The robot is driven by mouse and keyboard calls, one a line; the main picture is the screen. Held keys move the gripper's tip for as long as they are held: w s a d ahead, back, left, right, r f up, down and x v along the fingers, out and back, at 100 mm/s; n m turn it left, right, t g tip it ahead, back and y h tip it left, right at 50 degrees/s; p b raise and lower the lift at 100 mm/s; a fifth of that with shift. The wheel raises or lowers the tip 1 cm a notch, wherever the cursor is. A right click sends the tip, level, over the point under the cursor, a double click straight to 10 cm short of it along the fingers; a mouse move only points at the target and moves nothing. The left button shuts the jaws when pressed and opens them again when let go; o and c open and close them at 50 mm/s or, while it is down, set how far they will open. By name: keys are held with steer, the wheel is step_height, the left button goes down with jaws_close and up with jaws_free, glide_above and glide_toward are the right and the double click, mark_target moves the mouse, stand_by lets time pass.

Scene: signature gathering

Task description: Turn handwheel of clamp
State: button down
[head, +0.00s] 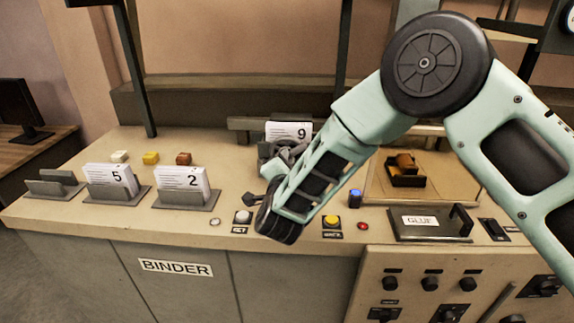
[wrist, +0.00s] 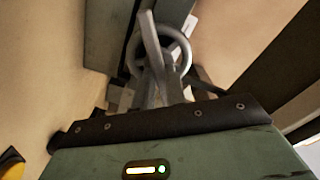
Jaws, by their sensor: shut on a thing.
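The clamp's grey handwheel (wrist: 187,50) shows as a ring in the upper middle of the wrist view. My gripper (wrist: 150,28) reaches up to it, with a grey finger crossing the left part of the ring; it is shut on the wheel. Exactly where the jaws grip the rim is hard to make out. In the head view the grey clamp (head: 268,151) stands near the middle of the bench, by a white paper stack (head: 289,131) marked 9. My forearm and wrist cover much of the clamp's right and front, and the fingertips are not clear there.
Paper stacks marked 5 (head: 108,177) and 2 (head: 181,180) stand in holders on the left. Yellow (head: 331,221) and white (head: 243,216) buttons sit near the front edge, close to my wrist. A glue plate (head: 425,229) lies right.

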steer(key=m+b, duration=0.5)
steer(key=b, duration=0.5)
steer(key=f+m+b, duration=0.1)
steer(key=m+b, duration=0.4)
steer(key=b, duration=0.5)
steer(key=m+b, duration=0.5)
steer(key=b, duration=0.5)
steer(key=shift+f, duration=0.15)
steer(key=shift+a+m, duration=0.1)
steer(key=shift+m, duration=0.2)
steer(key=c, duration=1.4)
jaws_free()
steer(key=shift+r, duration=0.2)
steer(key=shift+c, duration=0.2)
steer(key=s+b, duration=0.1)
steer(key=s, duration=1.6)
steer(key=shift+s+a+b, duration=0.25)
steer(key=shift+b, duration=0.15)
